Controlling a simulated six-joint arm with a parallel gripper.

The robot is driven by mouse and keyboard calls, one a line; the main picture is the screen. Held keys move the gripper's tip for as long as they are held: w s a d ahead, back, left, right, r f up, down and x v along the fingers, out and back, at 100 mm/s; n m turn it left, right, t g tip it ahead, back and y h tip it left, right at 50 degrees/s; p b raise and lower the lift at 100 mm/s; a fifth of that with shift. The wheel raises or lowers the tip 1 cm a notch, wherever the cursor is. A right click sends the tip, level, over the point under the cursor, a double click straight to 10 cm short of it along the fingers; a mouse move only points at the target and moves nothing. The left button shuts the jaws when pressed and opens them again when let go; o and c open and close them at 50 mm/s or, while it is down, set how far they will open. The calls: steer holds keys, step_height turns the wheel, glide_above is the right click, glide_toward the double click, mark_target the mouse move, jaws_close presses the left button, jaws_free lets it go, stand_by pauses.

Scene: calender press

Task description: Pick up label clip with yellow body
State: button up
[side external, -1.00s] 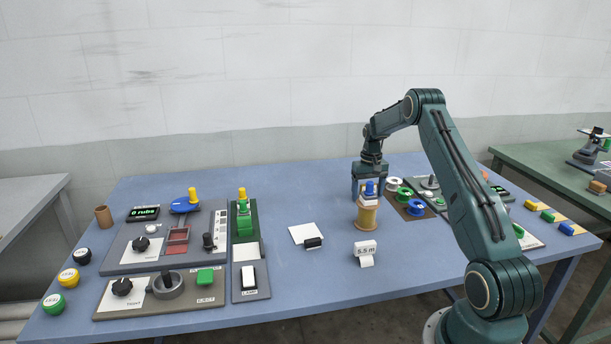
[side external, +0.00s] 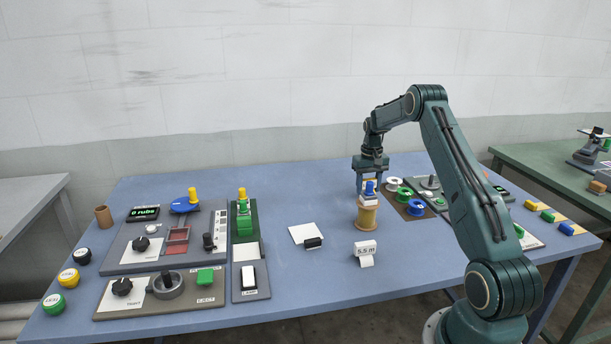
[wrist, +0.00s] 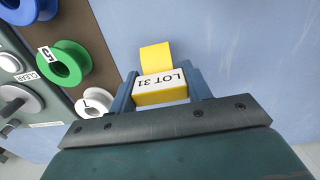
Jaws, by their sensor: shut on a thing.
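The label clip with yellow body (wrist: 160,92) is between the fingers of my gripper (wrist: 163,86) in the wrist view. It has a white face marked "LOT 31" and a yellow tab on its far side. My gripper is shut on it, with a finger on each side.
Green (wrist: 64,66) and white (wrist: 94,102) spools sit on a brown board to the left in the wrist view. A "5.5 m" tag (side external: 365,249) stands before the tan spool. The blue table (side external: 300,200) has free room left of my gripper.

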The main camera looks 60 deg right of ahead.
mark_target(369, 179)
step_height(369, 179, up, 18)
stand_by(0.5)
stand_by(0.5)
